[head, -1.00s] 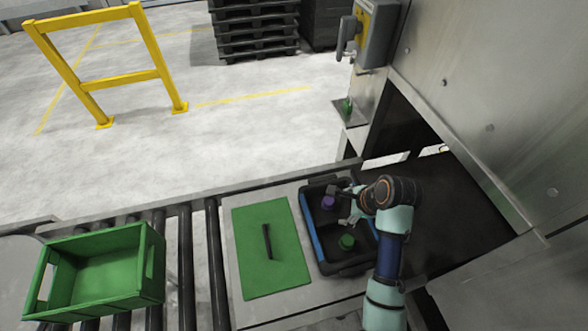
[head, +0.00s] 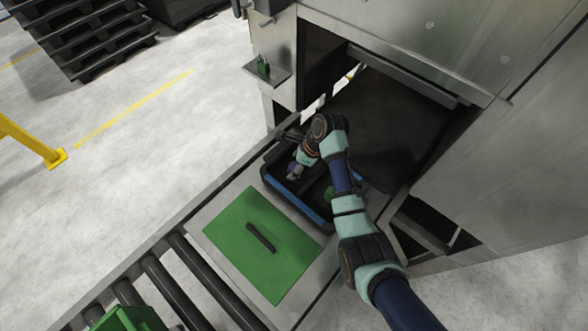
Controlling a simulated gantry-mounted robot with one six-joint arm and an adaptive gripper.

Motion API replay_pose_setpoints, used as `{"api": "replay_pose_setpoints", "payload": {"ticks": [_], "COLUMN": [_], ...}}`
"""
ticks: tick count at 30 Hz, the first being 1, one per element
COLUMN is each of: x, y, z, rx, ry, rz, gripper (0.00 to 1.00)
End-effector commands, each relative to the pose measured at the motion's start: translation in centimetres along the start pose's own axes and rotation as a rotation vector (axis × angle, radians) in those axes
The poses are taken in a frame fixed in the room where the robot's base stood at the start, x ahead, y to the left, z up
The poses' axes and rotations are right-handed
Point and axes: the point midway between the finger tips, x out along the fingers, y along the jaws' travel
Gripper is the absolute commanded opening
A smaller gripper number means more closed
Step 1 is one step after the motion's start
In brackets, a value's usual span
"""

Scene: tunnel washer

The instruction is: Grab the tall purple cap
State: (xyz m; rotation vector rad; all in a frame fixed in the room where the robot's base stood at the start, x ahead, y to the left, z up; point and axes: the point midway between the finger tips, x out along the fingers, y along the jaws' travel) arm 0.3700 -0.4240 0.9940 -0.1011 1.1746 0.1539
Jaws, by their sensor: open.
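The purple cap (head: 292,172) sits in the left part of the black tray with blue edges (head: 297,207). Only a small patch of it shows beside my gripper. My gripper (head: 296,168) is open and reaches down into the tray, right at the purple cap. The fingers are small here, and I cannot tell whether they touch the cap. A green cap (head: 328,192) is in the right part of the same tray, partly hidden by my arm.
A green mat (head: 262,232) with a black bar (head: 261,237) lies left of the tray. A green crate (head: 126,320) stands on the rollers (head: 178,290). The metal washer housing (head: 480,130) rises close on the right, with a dark opening behind the tray.

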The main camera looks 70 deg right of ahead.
Motion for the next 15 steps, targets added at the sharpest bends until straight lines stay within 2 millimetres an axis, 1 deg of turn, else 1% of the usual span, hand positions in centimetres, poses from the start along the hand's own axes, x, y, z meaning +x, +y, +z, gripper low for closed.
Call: {"api": "replay_pose_setpoints", "payload": {"ticks": [1,3,9,10,15], "x": [0.87,1.36,1.42,1.42,1.41], "y": [0.03,0.03,-0.01,0.0,0.0], "z": [-0.07,-0.07,-0.03,-0.03,-0.04], "rx": [0.0,0.0,0.0,0.0,0.0], "ry": [0.001,0.001,0.0,0.0,0.0], "rz": [0.001,0.0,-0.002,-0.002,-0.002], "gripper": [0.78,0.78,0.78,0.76,0.48]}}
